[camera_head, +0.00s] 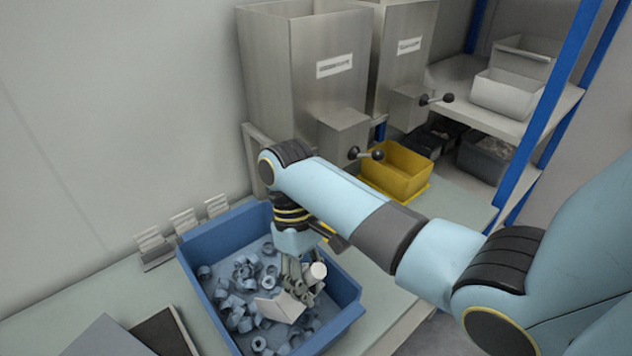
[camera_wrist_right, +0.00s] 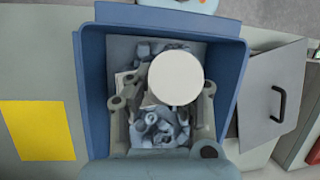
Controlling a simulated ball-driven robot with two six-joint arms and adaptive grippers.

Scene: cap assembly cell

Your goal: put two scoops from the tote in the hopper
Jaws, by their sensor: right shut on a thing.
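The blue tote (camera_head: 347,318) stands on the bench and holds many loose blue-grey ring-shaped caps (camera_head: 243,272). My right gripper (camera_head: 297,283) reaches down into the tote and is shut on a white scoop (camera_head: 280,308). The scoop's pale round handle end (camera_head: 316,271) stands up beside the fingers. In the right wrist view the handle end (camera_wrist_right: 176,78) covers part of the caps (camera_wrist_right: 158,128) and the scoop. How full the scoop is cannot be told. Two steel hoppers (camera_head: 305,60) (camera_head: 400,50) with labels stand behind the tote. My left gripper is not in view.
A yellow bin (camera_head: 397,168) sits below the hoppers' lever outlets, right of the tote. Small card holders (camera_head: 184,222) stand along the wall. A shelf with white bins (camera_head: 507,93) and blue posts is at the right. Bench left of the tote is partly clear.

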